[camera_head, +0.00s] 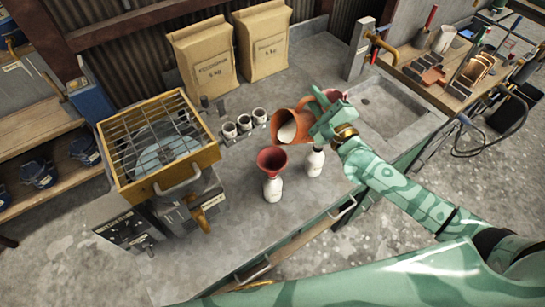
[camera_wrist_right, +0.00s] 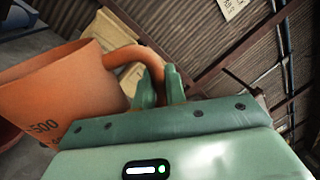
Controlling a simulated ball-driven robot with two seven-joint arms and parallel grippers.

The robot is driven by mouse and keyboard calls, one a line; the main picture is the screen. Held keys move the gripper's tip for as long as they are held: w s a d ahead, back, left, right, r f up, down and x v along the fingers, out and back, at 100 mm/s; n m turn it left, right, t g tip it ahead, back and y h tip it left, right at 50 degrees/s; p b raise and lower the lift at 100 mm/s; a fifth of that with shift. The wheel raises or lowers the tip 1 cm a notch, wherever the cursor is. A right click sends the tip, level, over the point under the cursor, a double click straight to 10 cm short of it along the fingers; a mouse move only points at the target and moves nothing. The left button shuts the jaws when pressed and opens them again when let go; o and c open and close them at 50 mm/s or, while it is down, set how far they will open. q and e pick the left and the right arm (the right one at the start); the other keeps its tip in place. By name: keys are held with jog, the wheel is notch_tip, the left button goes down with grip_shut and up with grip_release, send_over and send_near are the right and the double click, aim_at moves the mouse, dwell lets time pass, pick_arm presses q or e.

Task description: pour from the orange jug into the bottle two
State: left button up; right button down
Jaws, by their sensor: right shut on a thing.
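The orange jug (camera_head: 286,128) is tilted, its mouth toward the lower left, with pale contents inside. It also shows in the wrist view (camera_wrist_right: 52,92), marked 500. My right gripper (camera_head: 318,118) is shut on the jug's handle, which shows between its fingers in the wrist view (camera_wrist_right: 160,85). A white bottle (camera_head: 273,190) stands below left of the jug with a dark red funnel (camera_head: 271,160) in its mouth. Another white bottle (camera_head: 315,164) stands below the gripper, its top partly hidden. I cannot read which is bottle two. I see no stream. My left gripper is not in view.
Two paper sacks (camera_head: 205,62) stand at the back. A yellow caged machine (camera_head: 160,150) is at left. A sink (camera_head: 385,105) is at right. The grey worktop (camera_head: 235,225) is clear in front.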

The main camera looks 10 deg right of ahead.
aim_at(304, 103)
jog(key=shift+s+a+n+y, duration=0.2)
jog(key=shift+a+n, duration=0.25)
jog(key=shift+n, duration=0.25)
jog(key=shift+s+a+n+y, duration=0.2)
jog(key=shift+a+n, duration=0.2)
jog(key=shift+n, duration=0.3)
dwell(0.6)
jog(key=shift+s+a+f+n, duration=0.1)
jog(key=shift+s+a+n, duration=0.05)
jog(key=shift+a+n, duration=0.35)
jog(key=shift+s+a+f+n, duration=0.15)
jog(key=shift+a+n, duration=0.15)
jog(key=shift+n, duration=0.3)
dwell(0.8)
jog(key=d+m, duration=0.1)
jog(key=m, duration=0.1)
jog(key=w+d+m, duration=0.1)
jog(key=m, duration=0.1)
jog(key=d+m+h, duration=0.1)
jog(key=d+m, duration=0.1)
jog(key=shift+w+r+p, duration=0.25)
jog(key=shift+w+p, duration=0.1)
